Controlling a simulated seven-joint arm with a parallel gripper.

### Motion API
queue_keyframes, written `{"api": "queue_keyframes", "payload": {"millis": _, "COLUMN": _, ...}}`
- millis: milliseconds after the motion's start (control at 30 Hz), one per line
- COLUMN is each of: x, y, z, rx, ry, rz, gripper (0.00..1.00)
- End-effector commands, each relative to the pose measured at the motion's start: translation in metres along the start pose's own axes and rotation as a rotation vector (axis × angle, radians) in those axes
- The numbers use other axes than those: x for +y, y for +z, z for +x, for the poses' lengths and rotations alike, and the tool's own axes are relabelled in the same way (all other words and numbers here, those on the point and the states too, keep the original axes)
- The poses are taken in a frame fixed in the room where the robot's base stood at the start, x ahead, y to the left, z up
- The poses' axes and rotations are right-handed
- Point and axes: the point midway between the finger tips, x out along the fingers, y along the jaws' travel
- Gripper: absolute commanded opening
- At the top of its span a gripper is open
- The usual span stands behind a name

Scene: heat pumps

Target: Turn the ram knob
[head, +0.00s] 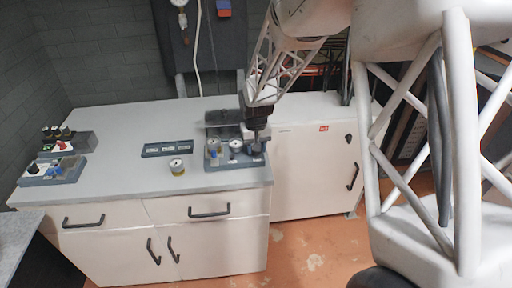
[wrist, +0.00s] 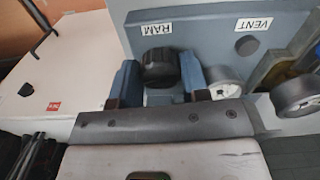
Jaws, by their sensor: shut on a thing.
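The ram knob (wrist: 160,67) is a black ridged knob beside the label RAM on a blue-grey plate (wrist: 205,35) in the wrist view. My gripper (wrist: 158,82) has its two blue-grey fingers on either side of the knob and is shut on it. In the head view my gripper (head: 256,140) reaches down to the right end of the pump unit (head: 222,164) on the counter, and it hides the knob there. The label VENT (wrist: 253,24) and a small dark vent knob (wrist: 247,45) sit to the right of the RAM label in the wrist view.
Round gauges (wrist: 294,97) stand close to my gripper's right side in the wrist view. A loose round gauge (head: 177,166) and a flat dark tray (head: 168,148) lie on the counter (head: 120,175). Another pump unit (head: 53,170) is at the left end. A white cabinet (head: 310,165) stands right of the counter.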

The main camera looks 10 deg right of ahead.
Motion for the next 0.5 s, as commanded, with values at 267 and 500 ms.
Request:
{"api": "queue_keyframes", "payload": {"millis": 267, "x": -0.0005, "y": -0.0002, "z": -0.0008, "rx": 0.001, "ry": 0.0, "rz": 0.26, "gripper": 0.18}}
{"api": "queue_keyframes", "payload": {"millis": 500, "x": -0.0009, "y": -0.0007, "z": -0.0011, "rx": 0.001, "ry": 0.0, "rz": 0.488, "gripper": 0.18}}
